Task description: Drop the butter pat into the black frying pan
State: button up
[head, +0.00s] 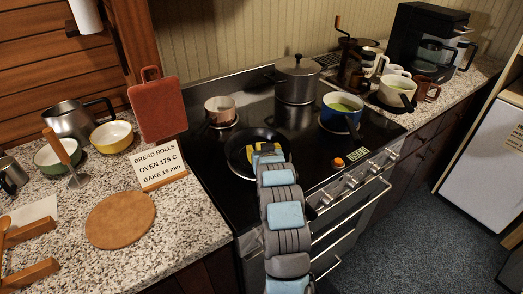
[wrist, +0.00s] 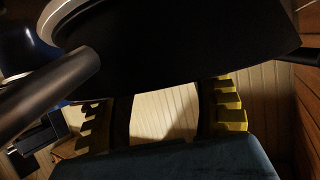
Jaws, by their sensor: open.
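The black frying pan (head: 238,150) sits on the left part of the stovetop, partly covered by my arm. My gripper (head: 270,150) is at the pan in the head view; whether it touches it I cannot tell. In the wrist view my gripper (wrist: 163,105) has two yellow ridged fingers set apart, with only pale panelling showing between them. A large dark round shape with a light rim, apparently the frying pan (wrist: 190,45), fills the top of that view. I cannot make out the butter pat; the yellow at the pan may be my fingers.
A small pot (head: 221,111) stands behind the pan, a lidded grey pot (head: 297,80) at the back, and a blue pot (head: 340,115) to the right. A recipe sign (head: 160,165) and round board (head: 120,220) are on the left counter. The stovetop's front is partly clear.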

jog(key=shift+v, duration=4.45)
jog(key=shift+a, duration=0.1)
